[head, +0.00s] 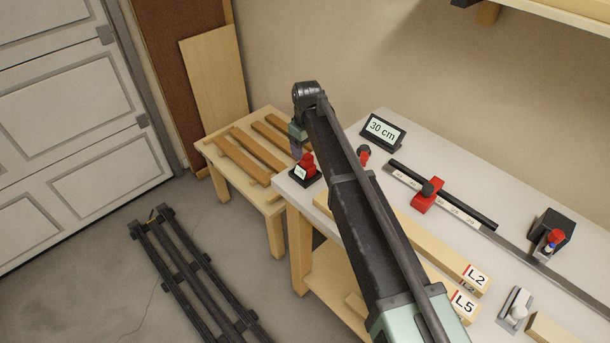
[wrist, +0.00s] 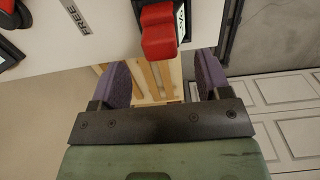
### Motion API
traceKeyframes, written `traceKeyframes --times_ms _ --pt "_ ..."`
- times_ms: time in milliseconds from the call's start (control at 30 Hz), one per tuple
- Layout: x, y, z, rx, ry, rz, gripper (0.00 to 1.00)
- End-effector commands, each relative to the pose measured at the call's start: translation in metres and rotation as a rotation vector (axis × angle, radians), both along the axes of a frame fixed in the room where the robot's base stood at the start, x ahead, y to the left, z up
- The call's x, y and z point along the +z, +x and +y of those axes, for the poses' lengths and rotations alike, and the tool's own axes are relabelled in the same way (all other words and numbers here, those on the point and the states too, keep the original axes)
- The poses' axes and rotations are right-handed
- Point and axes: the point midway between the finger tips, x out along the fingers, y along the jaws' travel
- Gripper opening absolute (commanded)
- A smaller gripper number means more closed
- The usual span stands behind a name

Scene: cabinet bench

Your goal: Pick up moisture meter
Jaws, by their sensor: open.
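A red device, which looks like the moisture meter (head: 308,161), sits on a small black stand with a white label (head: 301,173) at the near left corner of the bench. In the wrist view the red device (wrist: 158,32) is ahead of and between the fingertips, at the bench edge. My gripper (head: 296,150) is beside it on the left in the head view. Its purple fingers (wrist: 162,64) are spread apart with nothing between them. I cannot tell how high the fingers are relative to the device.
A lower slatted wooden table (head: 222,150) with planks stands left of the bench.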

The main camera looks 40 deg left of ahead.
Motion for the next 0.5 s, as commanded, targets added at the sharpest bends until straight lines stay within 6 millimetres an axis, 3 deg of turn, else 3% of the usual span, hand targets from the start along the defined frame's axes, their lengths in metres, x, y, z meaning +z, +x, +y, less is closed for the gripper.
traceKeyframes --times_ms 67,333,500 --pt "-0.002 0.0 0.0 0.0 0.0 0.0 0.7" --pt "-0.052 0.001 -0.002 -0.001 0.0 0.0 0.7" --pt "-0.05 0.001 -0.002 -0.001 0.0 0.0 0.7"
